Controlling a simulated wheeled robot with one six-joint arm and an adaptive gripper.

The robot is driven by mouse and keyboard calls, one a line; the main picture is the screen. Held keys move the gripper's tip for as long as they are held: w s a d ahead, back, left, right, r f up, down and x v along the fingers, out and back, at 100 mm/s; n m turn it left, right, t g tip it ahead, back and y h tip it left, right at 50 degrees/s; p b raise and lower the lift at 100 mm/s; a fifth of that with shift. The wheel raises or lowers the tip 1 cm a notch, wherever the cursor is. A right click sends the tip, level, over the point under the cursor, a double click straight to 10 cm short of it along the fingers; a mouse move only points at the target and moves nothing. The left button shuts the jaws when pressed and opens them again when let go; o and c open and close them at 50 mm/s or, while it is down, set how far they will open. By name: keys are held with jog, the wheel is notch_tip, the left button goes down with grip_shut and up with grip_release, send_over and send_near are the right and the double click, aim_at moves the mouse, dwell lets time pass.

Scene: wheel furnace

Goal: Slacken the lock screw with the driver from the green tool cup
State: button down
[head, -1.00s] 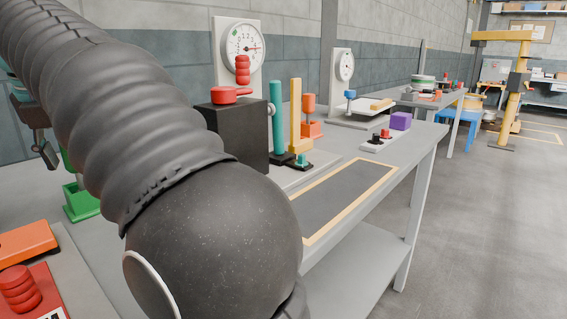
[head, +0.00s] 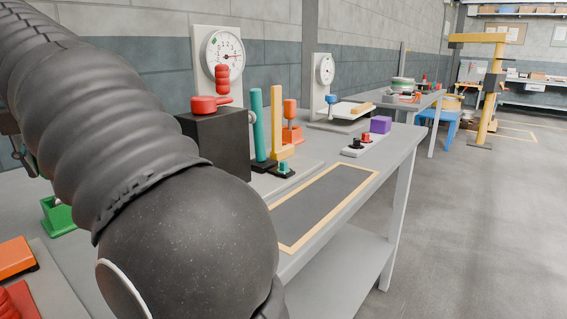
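The green tool cup (head: 58,217) stands on the workbench at the left, partly hidden behind my dark arm. No driver can be made out in its visible part. A dark piece (head: 18,152) at the left edge looks like part of my gripper; my arm and the picture edge hide most of it, and its fingers cannot be made out. I cannot tell which part is the lock screw. A small teal knob (head: 283,168) sits on a black base by the teal and yellow posts. A grey knob (head: 252,117) is on the black block's side.
The black block (head: 217,145) carries a red handle (head: 211,104). A yellow-edged dark mat (head: 325,205) is bare. A purple block (head: 380,125) lies farther back. Open floor is at right.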

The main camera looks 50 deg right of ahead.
jog(key=shift+r+p, duration=0.3)
jog(key=shift+r, duration=1.5)
